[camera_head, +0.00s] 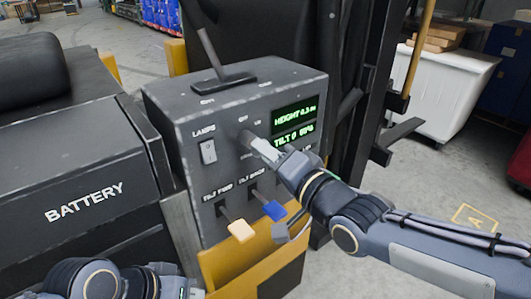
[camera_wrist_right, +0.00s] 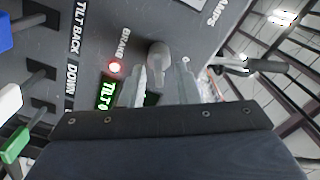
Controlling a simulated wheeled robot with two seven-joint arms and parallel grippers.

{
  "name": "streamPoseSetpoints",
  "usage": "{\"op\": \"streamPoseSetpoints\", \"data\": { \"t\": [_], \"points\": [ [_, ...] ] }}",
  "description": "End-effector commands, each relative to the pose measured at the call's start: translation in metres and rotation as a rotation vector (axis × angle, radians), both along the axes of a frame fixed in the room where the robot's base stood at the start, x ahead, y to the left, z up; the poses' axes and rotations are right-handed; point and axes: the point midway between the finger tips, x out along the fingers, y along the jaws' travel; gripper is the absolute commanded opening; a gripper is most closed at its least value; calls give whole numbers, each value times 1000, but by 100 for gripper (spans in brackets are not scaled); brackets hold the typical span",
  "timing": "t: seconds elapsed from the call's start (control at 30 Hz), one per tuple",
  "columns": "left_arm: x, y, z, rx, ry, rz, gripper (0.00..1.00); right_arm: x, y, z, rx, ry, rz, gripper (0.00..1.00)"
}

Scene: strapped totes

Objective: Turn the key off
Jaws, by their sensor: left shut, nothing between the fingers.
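The control panel (camera_head: 226,170) is a dark grey box. Its key (camera_wrist_right: 158,58) is a grey piece on the panel face in the right wrist view. In the head view the key is mostly hidden behind my right gripper (camera_head: 258,146). My right gripper's two fingers (camera_wrist_right: 163,86) are apart, pointing at the panel, one on each side of the key. A gap shows between them, and I cannot tell whether either touches it. My left gripper (camera_head: 188,290) is shut and empty at the bottom left, partly cut off by the frame edge.
A black lever (camera_head: 213,55) stands on top. The battery box (camera_head: 85,195) is left; a white bin (camera_head: 435,90) stands right.

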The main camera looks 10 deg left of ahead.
Motion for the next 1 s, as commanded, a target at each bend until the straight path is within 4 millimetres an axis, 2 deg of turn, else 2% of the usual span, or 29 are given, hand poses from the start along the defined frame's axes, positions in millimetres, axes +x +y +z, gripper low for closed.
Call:
{"op": "streamPoseSetpoints", "data": {
  "t": [0.13, 0.4, 0.6, 0.63, 1.0],
  "points": [
    [0, 0, 0, 0, 0, 0, 0, 6, 8, 0, -2, 0, 0, 29],
    [0, 0, 0, 0, 0, 0, 0, 7, 8, -1, -2, 0, -1, 28],
    [0, 0, 0, 0, 0, 0, 0, 7, 8, -1, -2, 0, -2, 2],
    [0, 0, 0, 0, 0, 0, 0, 7, 8, -1, -2, 0, -2, 0],
    [0, 0, -6, 0, 0, 0, 0, 7, 8, -2, -24, -28, -2, 0]
  ]
}}
